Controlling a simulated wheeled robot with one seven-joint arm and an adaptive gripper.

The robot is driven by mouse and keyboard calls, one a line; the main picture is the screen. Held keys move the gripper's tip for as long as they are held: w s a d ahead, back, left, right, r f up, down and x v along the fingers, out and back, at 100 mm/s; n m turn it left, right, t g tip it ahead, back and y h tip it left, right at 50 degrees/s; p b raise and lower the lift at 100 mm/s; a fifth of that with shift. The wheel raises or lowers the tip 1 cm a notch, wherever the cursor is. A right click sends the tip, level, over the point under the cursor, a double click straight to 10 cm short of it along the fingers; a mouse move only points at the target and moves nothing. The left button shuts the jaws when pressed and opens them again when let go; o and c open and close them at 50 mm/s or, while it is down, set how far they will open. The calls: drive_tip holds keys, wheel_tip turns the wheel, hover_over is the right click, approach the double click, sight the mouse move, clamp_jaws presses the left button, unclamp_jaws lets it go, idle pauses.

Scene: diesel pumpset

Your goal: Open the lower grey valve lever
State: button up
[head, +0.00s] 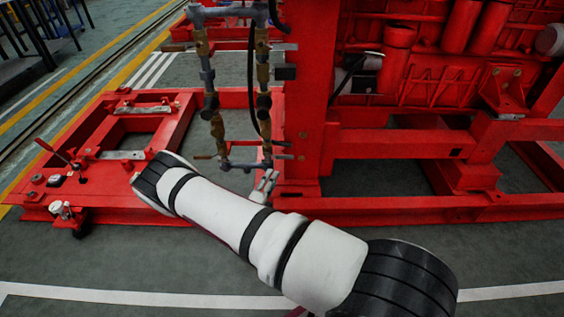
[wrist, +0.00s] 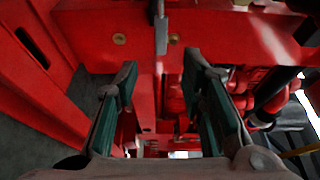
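My gripper (head: 267,181) is just below the lower end of the pipe assembly (head: 240,164) in the head view. It is open and empty: in the wrist view, its two green-padded fingers (wrist: 161,72) stand apart with a clear gap. A narrow grey piece (wrist: 161,32), which looks like a valve lever, shows beyond the fingertips, in line with the gap and not between the pads. Whether the fingers touch anything is unclear.
A red upright post (head: 306,95) stands close to the right of the pipes. The red engine (head: 430,75) lies beyond it. A low red base frame (head: 110,213) runs along the floor. The grey floor (head: 120,260) in front is clear.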

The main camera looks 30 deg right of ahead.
sight(285, 158)
drive_tip(key=b+x, duration=0.4)
drive_tip(key=x, duration=0.9)
drive_tip(key=shift+w+d, duration=0.15)
drive_tip(key=shift+d, duration=0.15)
drive_tip(key=shift+c, duration=0.6)
clamp_jaws()
